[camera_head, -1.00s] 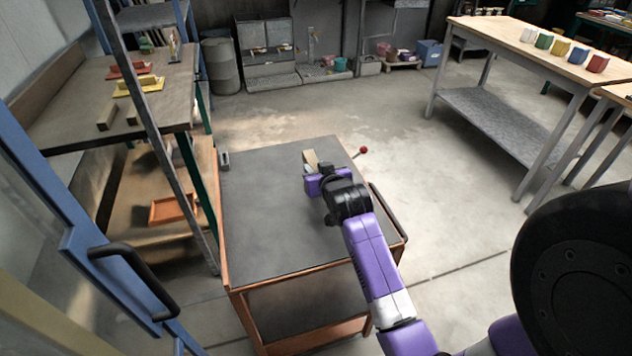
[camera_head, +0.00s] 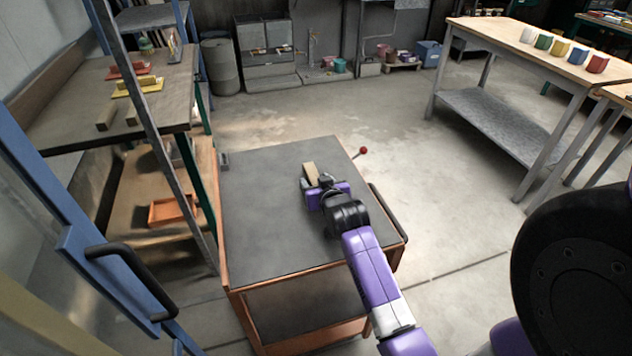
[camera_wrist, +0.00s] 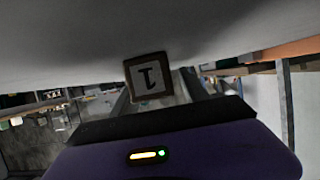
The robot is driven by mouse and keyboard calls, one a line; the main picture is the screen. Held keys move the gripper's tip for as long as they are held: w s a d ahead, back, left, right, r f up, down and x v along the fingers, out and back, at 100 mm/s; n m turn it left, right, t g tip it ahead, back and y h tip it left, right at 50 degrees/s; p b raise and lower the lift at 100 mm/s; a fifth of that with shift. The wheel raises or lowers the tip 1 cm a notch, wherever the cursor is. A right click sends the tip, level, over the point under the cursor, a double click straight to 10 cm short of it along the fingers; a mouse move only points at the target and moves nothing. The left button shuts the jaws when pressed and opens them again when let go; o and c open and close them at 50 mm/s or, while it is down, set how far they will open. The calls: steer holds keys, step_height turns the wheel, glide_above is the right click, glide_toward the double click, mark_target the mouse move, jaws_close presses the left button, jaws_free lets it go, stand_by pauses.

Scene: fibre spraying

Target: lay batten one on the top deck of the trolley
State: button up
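The batten, batten one (camera_head: 309,171), is a short pale wooden bar over the back right part of the trolley's top deck (camera_head: 265,220). In the wrist view its square end (camera_wrist: 150,77), with a dark border and a "1"-like mark, lies between the fingers. My gripper (camera_head: 315,182) is low over the deck and appears shut on the batten's near end; the finger contact is partly hidden. The wrist view is upside down, with the grey deck (camera_wrist: 80,40) across the top. The batten runs level with the deck; whether it touches the deck I cannot tell.
The deck is otherwise clear apart from a small grey piece (camera_head: 224,160) at its back left corner. A red-knobbed lever (camera_head: 363,151) sticks out at the right. A shelf rack (camera_head: 160,85) stands close on the left. A workbench (camera_head: 540,45) with several coloured cups is at the right.

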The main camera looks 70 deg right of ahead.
steer(key=shift+r, duration=0.15)
steer(key=v, duration=1.2)
steer(key=a, duration=0.4)
steer(key=a+f+n+t+y, duration=0.1)
steer(key=a, duration=0.3)
steer(key=a+f+n+t+y, duration=0.1)
steer(key=a, duration=0.3)
steer(key=shift+f, duration=0.15)
steer(key=s+a+r+n+t+y, duration=0.2)
steer(key=s+a, duration=0.5)
steer(key=a, duration=0.4)
steer(key=s+a+r+n+t+y, duration=0.2)
steer(key=s+a+r+n+y, duration=0.3)
steer(key=s+a, duration=0.3)
steer(key=a+n+y, duration=0.1)
steer(key=a, duration=0.2)
steer(key=shift+s, duration=0.25)
